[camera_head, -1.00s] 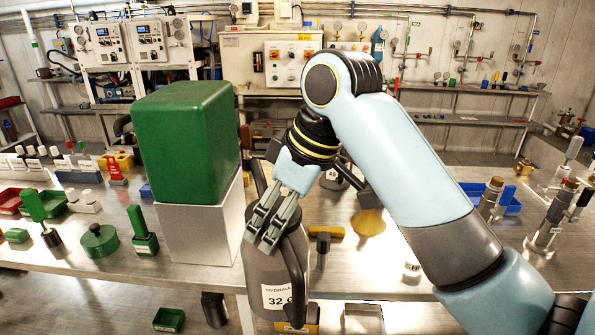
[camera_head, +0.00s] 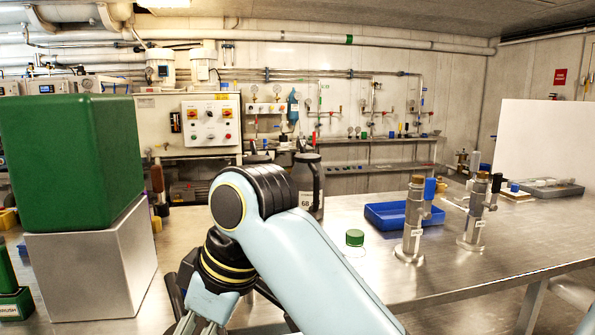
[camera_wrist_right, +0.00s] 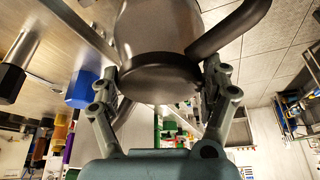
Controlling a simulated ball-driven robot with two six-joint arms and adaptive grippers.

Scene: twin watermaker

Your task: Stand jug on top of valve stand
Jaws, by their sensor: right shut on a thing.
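My right gripper (camera_head: 198,322) is at the bottom edge of the head view, its fingers partly cut off. In the right wrist view the right gripper (camera_wrist_right: 162,85) has its fingers on both sides of a grey jug (camera_wrist_right: 155,35), shut on it near its dark round end. The jug's dark handle (camera_wrist_right: 232,28) sticks out to the upper right. The held jug cannot be made out in the head view. Two metal valve stands, one nearer (camera_head: 411,225) and one farther right (camera_head: 474,220), stand upright on the bench, apart from the gripper. My left gripper is not in view.
A large green block (camera_head: 70,150) on a pale box (camera_head: 90,270) stands at the left. A blue tray (camera_head: 385,215), a green-capped item (camera_head: 354,238) and another jug marked 68 (camera_head: 306,185) are on the bench (camera_head: 440,270). A white panel (camera_head: 545,140) stands at right.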

